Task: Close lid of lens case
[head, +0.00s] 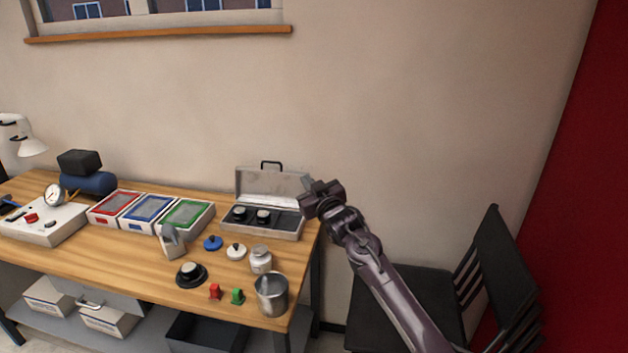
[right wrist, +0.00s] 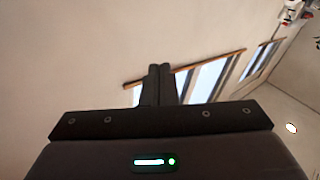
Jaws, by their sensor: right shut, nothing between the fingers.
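The lens case (head: 291,224) stands at the right end of the wooden table in the head view. Its lid (head: 270,184) is raised upright at the back, with a black handle (head: 271,164) on top. Two dark round lenses (head: 264,215) sit in the tray. My right gripper (head: 313,196) is at the right end of the case, at about the height of the raised lid; I cannot tell whether it touches. In the right wrist view its two fingers (right wrist: 158,84) are together with nothing between them. My left gripper is not in view.
Red, blue and green framed trays (head: 186,216) stand left of the case. In front are a metal cup (head: 271,294), a white jar (head: 260,260), blue and white knobs (head: 213,243) and a black round part (head: 191,275). A dark chair (head: 400,300) stands right of the table.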

